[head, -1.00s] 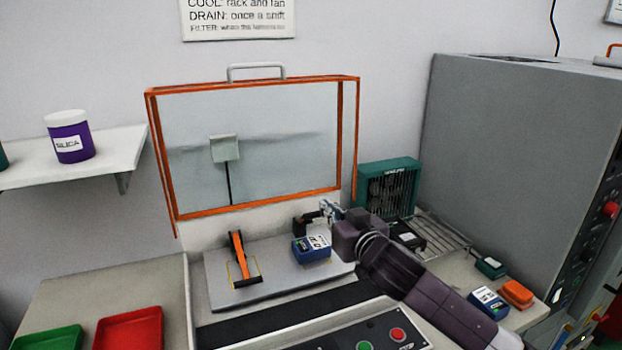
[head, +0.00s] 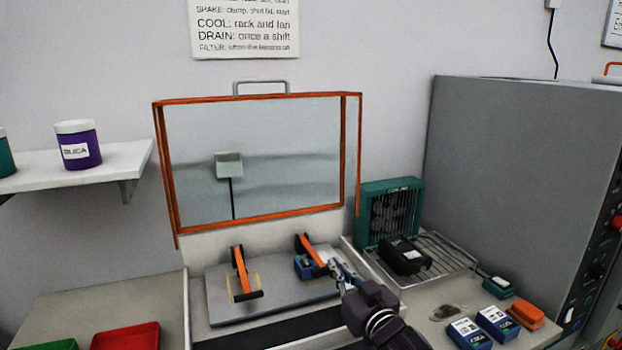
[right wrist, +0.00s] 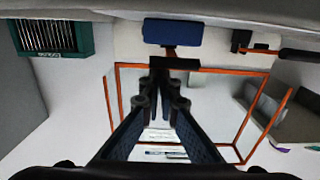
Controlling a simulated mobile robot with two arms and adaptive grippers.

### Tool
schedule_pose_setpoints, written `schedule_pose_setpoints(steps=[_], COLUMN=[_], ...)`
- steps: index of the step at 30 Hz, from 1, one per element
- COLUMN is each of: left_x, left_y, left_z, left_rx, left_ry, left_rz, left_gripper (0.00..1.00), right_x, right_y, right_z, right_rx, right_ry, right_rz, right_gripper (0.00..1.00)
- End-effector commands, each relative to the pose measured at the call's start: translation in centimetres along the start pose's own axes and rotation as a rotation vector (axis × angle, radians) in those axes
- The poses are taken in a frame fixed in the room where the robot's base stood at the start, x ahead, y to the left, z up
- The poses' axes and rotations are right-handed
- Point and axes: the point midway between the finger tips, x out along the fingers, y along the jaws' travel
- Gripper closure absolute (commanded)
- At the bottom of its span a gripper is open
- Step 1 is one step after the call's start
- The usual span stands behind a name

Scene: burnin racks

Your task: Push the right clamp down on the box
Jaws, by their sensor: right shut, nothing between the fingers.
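The blue box (head: 306,268) sits on the right of the grey plate (head: 220,299), partly hidden by the right clamp and my gripper. The right clamp (head: 309,250) has an orange arm that slopes down over the box toward the front. Its black bar (right wrist: 172,63) shows close to my fingertips in the right wrist view, with the blue box (right wrist: 172,32) behind it. I cannot tell whether the clamp presses on the box. My right gripper (head: 337,269) is shut and empty at the clamp's front end. My left gripper is out of view.
The left clamp (head: 240,268) lies down over an empty yellow-outlined spot. The clear orange-framed lid (head: 260,212) stands open behind. A green fan (head: 388,210) and a wire rack with a black box (head: 405,256) are at right. Two blue boxes (head: 495,325) lie at front right.

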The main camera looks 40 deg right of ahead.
Motion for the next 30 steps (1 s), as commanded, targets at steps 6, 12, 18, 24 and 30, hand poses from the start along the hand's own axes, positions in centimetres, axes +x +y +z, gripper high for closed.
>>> schedule_pose_setpoints(steps=[6, 12, 18, 24, 30], left_x=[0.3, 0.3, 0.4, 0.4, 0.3], left_y=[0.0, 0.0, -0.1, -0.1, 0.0], left_z=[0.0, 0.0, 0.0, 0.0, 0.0], left_rx=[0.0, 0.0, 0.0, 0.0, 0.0], left_ry=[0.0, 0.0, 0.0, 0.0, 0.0], left_rz=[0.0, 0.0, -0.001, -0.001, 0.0], left_gripper=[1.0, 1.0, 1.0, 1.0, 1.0], right_x=[-0.1, -0.1, -0.1, -0.1, -0.2], right_y=[-0.1, -0.1, -0.1, -0.2, -0.2], right_z=[3.5, 3.6, 3.6, 1.9, -2.7], right_rx=[0.018, 0.018, 0.019, 0.016, 0.009], right_ry=[-0.065, -0.064, -0.064, -0.053, -0.027], right_rz=[0.003, 0.003, 0.003, 0.001, -0.002], right_gripper=[1.0, 1.0, 1.0, 1.0, 1.0])
